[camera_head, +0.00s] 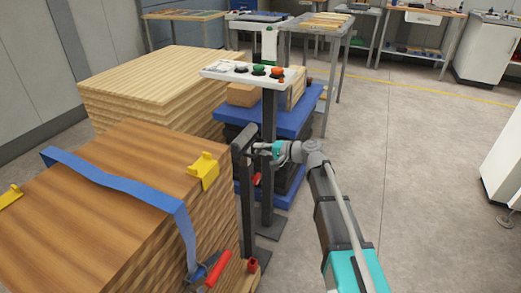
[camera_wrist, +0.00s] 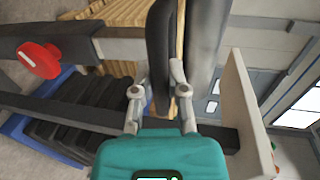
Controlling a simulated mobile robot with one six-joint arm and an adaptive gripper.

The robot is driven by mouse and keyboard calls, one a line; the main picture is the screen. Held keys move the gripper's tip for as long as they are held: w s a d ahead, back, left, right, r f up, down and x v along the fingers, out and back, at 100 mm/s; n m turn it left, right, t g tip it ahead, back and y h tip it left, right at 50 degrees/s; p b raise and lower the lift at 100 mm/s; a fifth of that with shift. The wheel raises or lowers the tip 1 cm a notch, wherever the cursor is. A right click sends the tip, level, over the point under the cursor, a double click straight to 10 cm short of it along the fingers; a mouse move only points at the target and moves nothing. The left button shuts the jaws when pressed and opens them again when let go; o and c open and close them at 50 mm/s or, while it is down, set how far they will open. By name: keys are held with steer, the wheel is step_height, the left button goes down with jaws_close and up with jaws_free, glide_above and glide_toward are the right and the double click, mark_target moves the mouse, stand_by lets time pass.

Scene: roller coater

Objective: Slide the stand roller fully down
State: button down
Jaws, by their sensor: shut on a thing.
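The stand roller (camera_head: 243,145) is a dark bar on top of an upright dark post, beside the right end of the wooden stack. In the wrist view, a dark rounded bar (camera_wrist: 160,45), which looks like part of it, lies between my fingers. My gripper (camera_head: 262,149) reaches it from the right, and my gripper also shows in the wrist view (camera_wrist: 159,85), shut on this bar. A red knob (camera_head: 252,265) sits low by the post, and a red knob (camera_wrist: 38,60) shows at the left of the wrist view. The fingers partly hide the bar.
The strapped wooden stack (camera_head: 110,190) fills the left. Open floor (camera_head: 420,190) lies to the right.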

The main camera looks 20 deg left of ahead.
steer(key=shift+s+d+f, duration=0.1)
steer(key=shift+s+f, duration=0.05)
steer(key=shift+f, duration=0.05)
steer(key=c, duration=0.6)
jaws_free()
steer(key=shift+c, duration=0.2)
steer(key=w+f+v, duration=0.1)
steer(key=f+v, duration=0.1)
steer(key=v, duration=1)
steer(key=shift+s+d, duration=0.35)
steer(key=shift+d, duration=0.35)
steer(key=shift+f, duration=0.1)
